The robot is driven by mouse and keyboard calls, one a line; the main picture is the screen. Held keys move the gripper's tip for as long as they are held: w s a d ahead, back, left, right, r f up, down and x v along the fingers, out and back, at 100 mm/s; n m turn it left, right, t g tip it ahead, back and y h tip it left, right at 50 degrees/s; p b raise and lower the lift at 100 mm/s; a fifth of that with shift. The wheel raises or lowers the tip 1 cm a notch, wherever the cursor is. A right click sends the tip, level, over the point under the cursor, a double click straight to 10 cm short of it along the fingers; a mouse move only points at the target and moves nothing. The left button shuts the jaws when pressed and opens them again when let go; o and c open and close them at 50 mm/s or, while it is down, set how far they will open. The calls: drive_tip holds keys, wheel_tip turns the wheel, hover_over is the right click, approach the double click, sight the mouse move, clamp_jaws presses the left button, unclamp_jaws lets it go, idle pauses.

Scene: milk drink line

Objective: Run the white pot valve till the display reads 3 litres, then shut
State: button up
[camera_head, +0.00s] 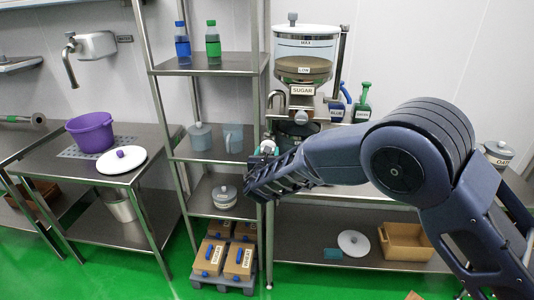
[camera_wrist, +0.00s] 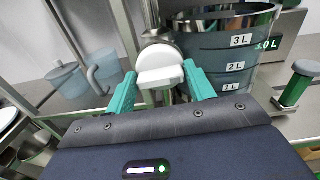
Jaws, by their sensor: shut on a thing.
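In the wrist view the white valve handle (camera_wrist: 160,68) sits on a round metal fitting beside a bluish see-through pot (camera_wrist: 225,55) marked 1 L, 2 L and 3 L. My gripper (camera_wrist: 161,88) has its two green fingers on either side of the white handle and is shut on it. A display (camera_wrist: 268,44) with green digits, behind the pot's right side, appears to read 3.0 L; the pot's rim partly covers it. In the head view my gripper (camera_head: 264,158) is at the white valve (camera_head: 268,147), beside the steel shelf post; my arm hides most of the pot.
A sugar hopper (camera_head: 305,55) stands above the counter. Blue and green bottles (camera_head: 363,103) stand to its right. A purple pot (camera_head: 91,132) and white lid (camera_head: 121,160) are on the left table.

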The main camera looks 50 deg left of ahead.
drive_tip(key=shift+m, duration=0.4)
drive_tip(key=o, duration=0.9)
drive_tip(key=shift+s+d, duration=0.1)
drive_tip(key=v, duration=1)
drive_tip(key=shift+s+d+r, duration=0.1)
drive_tip(key=shift+s+d, duration=0.05)
drive_tip(key=shift+d, duration=0.05)
